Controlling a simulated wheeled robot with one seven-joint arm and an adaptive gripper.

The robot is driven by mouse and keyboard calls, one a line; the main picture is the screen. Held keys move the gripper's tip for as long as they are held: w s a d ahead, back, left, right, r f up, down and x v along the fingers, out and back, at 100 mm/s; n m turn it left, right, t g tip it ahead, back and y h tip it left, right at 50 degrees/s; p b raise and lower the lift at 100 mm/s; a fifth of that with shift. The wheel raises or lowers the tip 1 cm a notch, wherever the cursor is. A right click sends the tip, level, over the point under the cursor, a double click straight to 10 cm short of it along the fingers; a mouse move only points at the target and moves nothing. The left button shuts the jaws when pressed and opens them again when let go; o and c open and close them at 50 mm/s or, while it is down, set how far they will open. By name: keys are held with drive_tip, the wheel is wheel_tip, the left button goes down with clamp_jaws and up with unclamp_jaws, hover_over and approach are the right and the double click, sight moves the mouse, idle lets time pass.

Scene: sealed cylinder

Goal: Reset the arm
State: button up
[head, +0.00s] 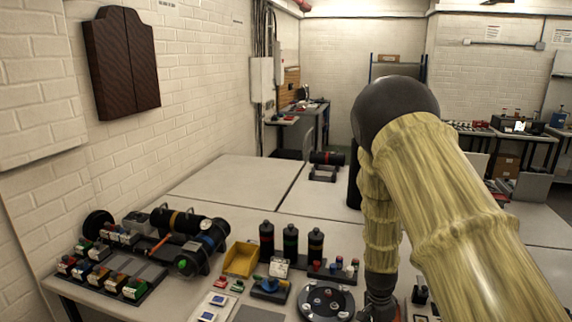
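My arm comes in from the lower right in a yellowish sleeve. It bends at a dark round elbow high in the head view and drops toward the table. The dark end of my arm, with my gripper (378,308), is at the bottom edge, just right of a round black tray (326,301). The fingers are too small and cut off to tell whether they are open or hold anything. A large black cylinder (190,222) with coloured bands lies on a stand at the left of the table. My gripper is well apart from it.
Three dark bottles (290,243), a yellow bin (241,259) and racks of small coloured parts (104,281) crowd the near table. Another black cylinder (327,158) lies on a stand farther back. The pale far tabletop (230,188) is mostly clear. A brick wall borders the left.

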drive_tip(key=s+f+n, duration=0.1)
drive_tip(key=s+f, duration=0.1)
drive_tip(key=s+f+n, duration=0.1)
drive_tip(key=s+f, duration=0.2)
drive_tip(key=s+d+f+n, duration=0.1)
drive_tip(key=s+f, duration=0.1)
drive_tip(key=s, duration=0.1)
drive_tip(key=shift+f, duration=0.25)
drive_tip(key=s+a+f+n, duration=0.2)
drive_tip(key=s+f+n, duration=0.15)
drive_tip(key=s, duration=0.65)
drive_tip(key=s+a+f+n+y, duration=0.15)
drive_tip(key=s+n, duration=0.25)
drive_tip(key=s, duration=0.6)
drive_tip(key=s+a+f+n, duration=0.1)
drive_tip(key=s+f+n, duration=0.3)
drive_tip(key=s, duration=0.6)
wheel_tip(320, 180, down, 10)
drive_tip(key=b, duration=1)
drive_tip(key=shift+s+a, duration=0.15)
drive_tip(key=shift+a, duration=0.05)
